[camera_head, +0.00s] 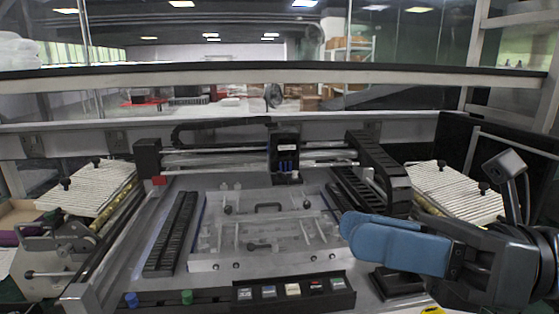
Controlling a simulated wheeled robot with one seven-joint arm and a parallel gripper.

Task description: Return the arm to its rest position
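My gripper (352,232) is at the right of the head view, with two blue finger pads pointing left. It hangs in front of the right part of the machine bed. The pads overlap in this view, so I cannot tell whether there is a gap between them. I see no object held. My dark arm links run off the right edge of the picture.
A gantry machine with a grey plate (215,262) fills the middle. A button panel (293,292) lies at its front. Ribbed white blocks stand left (90,187) and right (455,193). A rail (300,77) crosses behind. A dark panel stands at far right.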

